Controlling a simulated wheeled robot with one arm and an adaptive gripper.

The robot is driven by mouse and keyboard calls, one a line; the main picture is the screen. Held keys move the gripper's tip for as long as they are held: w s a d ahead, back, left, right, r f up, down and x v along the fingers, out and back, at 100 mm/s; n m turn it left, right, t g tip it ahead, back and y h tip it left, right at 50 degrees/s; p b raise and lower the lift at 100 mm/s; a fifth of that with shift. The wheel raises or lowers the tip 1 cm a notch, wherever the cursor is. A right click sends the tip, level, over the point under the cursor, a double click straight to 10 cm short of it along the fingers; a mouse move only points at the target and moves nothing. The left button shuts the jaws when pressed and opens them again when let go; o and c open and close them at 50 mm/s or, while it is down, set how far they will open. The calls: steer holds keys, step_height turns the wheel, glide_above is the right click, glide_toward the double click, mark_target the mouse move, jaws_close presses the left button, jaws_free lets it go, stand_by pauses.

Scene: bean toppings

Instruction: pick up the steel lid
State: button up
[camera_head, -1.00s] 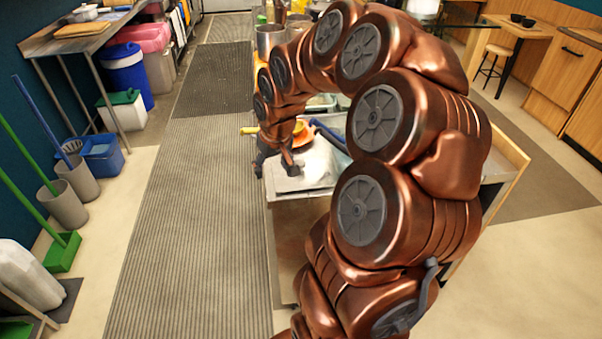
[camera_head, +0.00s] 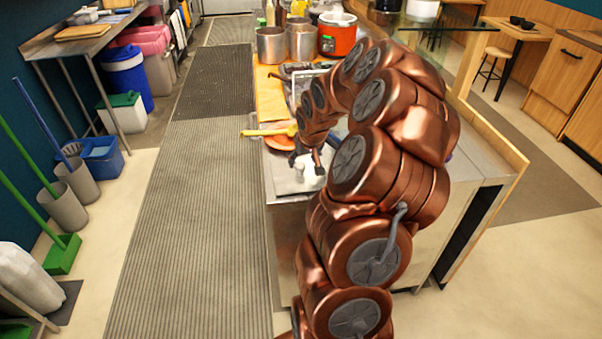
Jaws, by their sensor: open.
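My gripper (camera_head: 306,164) is small in view, over the near left corner of the steel counter (camera_head: 283,185). Its dark fingers are apart, so it is open. A pale, shiny patch shows between and below the fingers; I cannot tell whether it is the steel lid or the bright counter top. I cannot make out the steel lid clearly anywhere; my arm hides much of the counter. No held object is visible.
An orange round item (camera_head: 279,143) and a yellow handle (camera_head: 268,132) lie just behind my gripper. Steel pots (camera_head: 270,45) and a red cooker (camera_head: 338,40) stand farther back. The striped floor mat (camera_head: 190,220) to the left is clear.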

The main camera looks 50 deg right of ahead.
mark_target(301, 165)
steer(key=shift+p+x, duration=1.1)
steer(key=shift+x, duration=1.35)
steer(key=shift+a, duration=0.15)
steer(key=shift+c, duration=0.3)
jaws_close()
